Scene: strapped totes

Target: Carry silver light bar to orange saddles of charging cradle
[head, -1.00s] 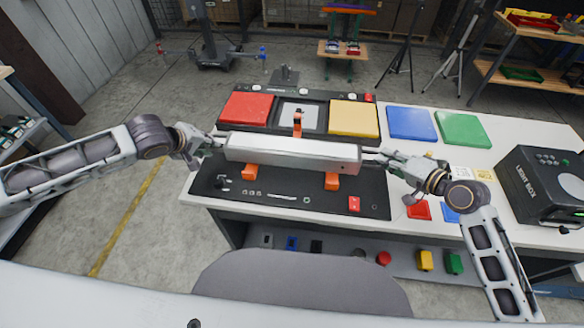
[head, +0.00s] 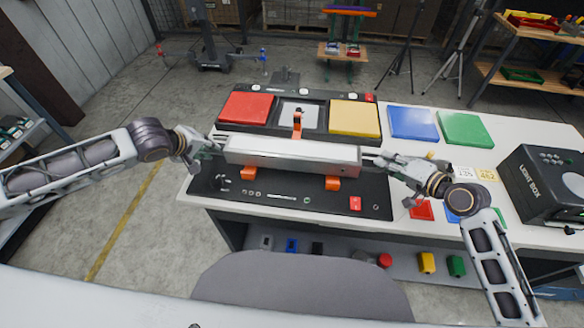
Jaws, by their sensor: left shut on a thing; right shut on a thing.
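The silver light bar (head: 292,155) is a long pale box held roughly level across the middle of the head view. My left gripper (head: 216,146) is shut on its left end. My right gripper (head: 372,159) is shut on its right end. The charging cradle (head: 300,205) is a black panel on the table. Its two front orange saddles, left (head: 249,172) and right (head: 332,183), show just below the bar's front edge. An orange upright piece (head: 297,124) shows behind the bar. I cannot tell whether the bar touches the saddles, since it hides their tops.
Red (head: 246,107), yellow (head: 354,118), blue (head: 411,122) and green (head: 464,128) pads lie behind. A black light box (head: 543,185) stands at right. A red button (head: 355,203) is on the panel's front right. A lower shelf (head: 340,263) holds several small coloured items.

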